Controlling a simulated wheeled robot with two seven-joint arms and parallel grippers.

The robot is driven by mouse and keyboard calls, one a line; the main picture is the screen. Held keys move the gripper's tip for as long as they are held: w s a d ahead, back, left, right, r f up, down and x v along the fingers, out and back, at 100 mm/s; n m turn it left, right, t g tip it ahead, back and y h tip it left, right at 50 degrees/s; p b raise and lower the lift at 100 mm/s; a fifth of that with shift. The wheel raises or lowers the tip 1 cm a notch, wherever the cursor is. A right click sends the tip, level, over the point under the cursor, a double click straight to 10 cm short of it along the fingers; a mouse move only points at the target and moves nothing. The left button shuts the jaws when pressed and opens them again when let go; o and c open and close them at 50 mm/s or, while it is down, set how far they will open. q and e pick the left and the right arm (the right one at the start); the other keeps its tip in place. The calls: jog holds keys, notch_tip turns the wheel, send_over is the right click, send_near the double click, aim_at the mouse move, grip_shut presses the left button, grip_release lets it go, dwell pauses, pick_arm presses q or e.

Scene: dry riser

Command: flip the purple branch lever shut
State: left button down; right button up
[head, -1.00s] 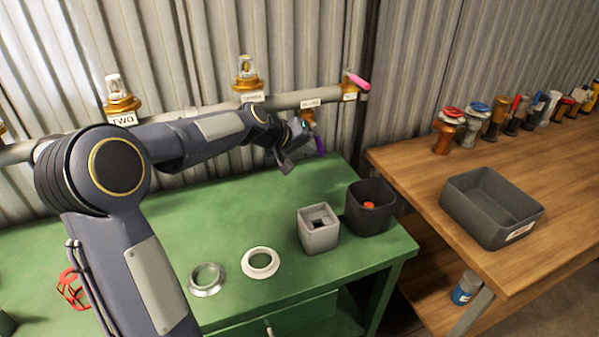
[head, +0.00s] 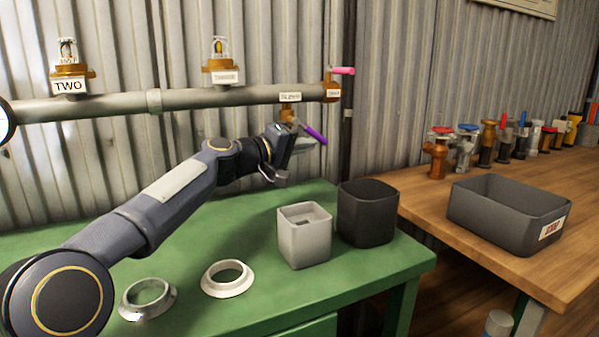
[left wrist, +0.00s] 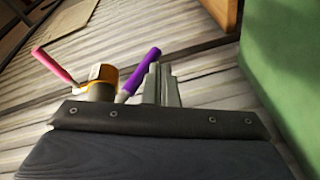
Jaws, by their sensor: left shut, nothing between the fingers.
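The purple branch lever (head: 313,134) sticks out from a small brass valve (head: 288,114) under the right part of the pipe, slanting down to the right. In the left wrist view the purple lever (left wrist: 141,72) stands just left of my fingers. My left gripper (head: 300,145) is just below and left of the lever in the head view. Its fingers (left wrist: 162,84) are shut with nothing between them. They look very close to the lever; I cannot tell whether they touch. My right gripper is not in view.
A pink lever (head: 343,71) sits at the pipe's (head: 190,97) right end. The green bench (head: 190,260) below bears a light grey box (head: 304,245), a dark bin (head: 367,220) and two rings (head: 228,278). A wooden bench (head: 410,205) with a dark crate (head: 500,225) stands right.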

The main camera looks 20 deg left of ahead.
aim_at(312, 134)
pick_arm(q)
jog(key=shift+w+d+r+p, duration=0.8)
jog(key=shift+w+r, duration=0.1)
jog(key=shift+r, duration=0.1)
jog(key=shift+w+d+r, duration=0.1)
jog(key=shift+r, duration=0.05)
dwell(2.3)
jog(key=b+v, duration=0.1)
jog(key=v, duration=0.6)
jog(key=shift+s+a, duration=0.2)
jog(key=shift+s, duration=0.15)
